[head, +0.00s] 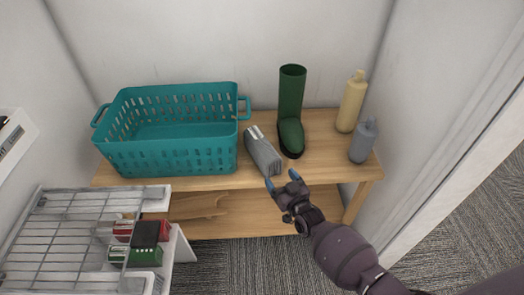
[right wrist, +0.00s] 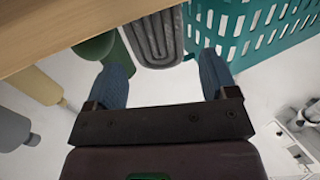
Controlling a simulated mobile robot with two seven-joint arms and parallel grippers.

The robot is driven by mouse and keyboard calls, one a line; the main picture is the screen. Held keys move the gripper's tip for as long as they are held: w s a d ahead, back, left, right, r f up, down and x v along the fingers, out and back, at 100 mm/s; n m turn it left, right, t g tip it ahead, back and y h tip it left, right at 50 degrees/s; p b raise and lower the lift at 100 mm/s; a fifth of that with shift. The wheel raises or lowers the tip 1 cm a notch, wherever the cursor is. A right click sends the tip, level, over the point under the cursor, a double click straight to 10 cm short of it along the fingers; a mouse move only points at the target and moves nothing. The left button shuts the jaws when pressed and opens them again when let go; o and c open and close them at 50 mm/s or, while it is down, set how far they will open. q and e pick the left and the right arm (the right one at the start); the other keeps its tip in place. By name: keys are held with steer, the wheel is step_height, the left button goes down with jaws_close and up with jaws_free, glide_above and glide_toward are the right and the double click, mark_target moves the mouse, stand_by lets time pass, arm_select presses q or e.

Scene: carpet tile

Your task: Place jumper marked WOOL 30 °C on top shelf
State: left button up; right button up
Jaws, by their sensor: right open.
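A grey folded piece of clothing (head: 262,152) lies on the top of a wooden shelf unit (head: 335,165), between the teal basket and the green boot. It looks like a jumper; no WOOL 30 °C mark can be read. My right gripper (head: 282,180) is open and empty, just in front of its near end. In the right wrist view the folded grey thing (right wrist: 153,38) shows beyond and between the spread blue fingers of the right gripper (right wrist: 165,75), apart from them. My left gripper is not in view.
The teal basket (head: 172,165) stands left on the shelf, looking empty. A green boot (head: 290,100), yellow bottle (head: 351,103) and grey bottle (head: 362,144) stand right. A wire rack (head: 70,235) is at front left, near red and green items (head: 138,240). Walls close in the sides.

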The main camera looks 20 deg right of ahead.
mark_target(270, 153)
steer(key=shift+w+a+f, duration=0.1)
steer(key=shift+w+f, duration=0.1)
steer(key=shift+w, duration=0.9)
steer(key=shift+w+r, duration=0.1)
steer(key=shift+w, duration=0.35)
steer(key=w+b, duration=0.1)
steer(key=w, duration=0.3)
steer(key=shift+w+a+b, duration=0.15)
steer(key=shift+w+b, duration=0.05)
steer(key=shift+b, duration=0.2)
steer(key=shift+w, duration=0.4)
steer(key=shift+r, duration=0.1)
steer(key=c, duration=1)
steer(key=shift+r, duration=0.3)
step_height(270, 153, up, 4)
steer(key=shift+r+p, duration=0.15)
steer(key=shift+p, duration=0.8)
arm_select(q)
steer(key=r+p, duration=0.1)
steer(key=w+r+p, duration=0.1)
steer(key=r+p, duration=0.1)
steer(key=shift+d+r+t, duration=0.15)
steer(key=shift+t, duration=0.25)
arm_select(e)
steer(key=s, duration=0.6)
steer(key=s+d+f, duration=0.1)
steer(key=s, duration=0.5)
steer(key=s+d, duration=0.1)
steer(key=s, duration=0.5)
steer(key=shift+f, duration=0.25)
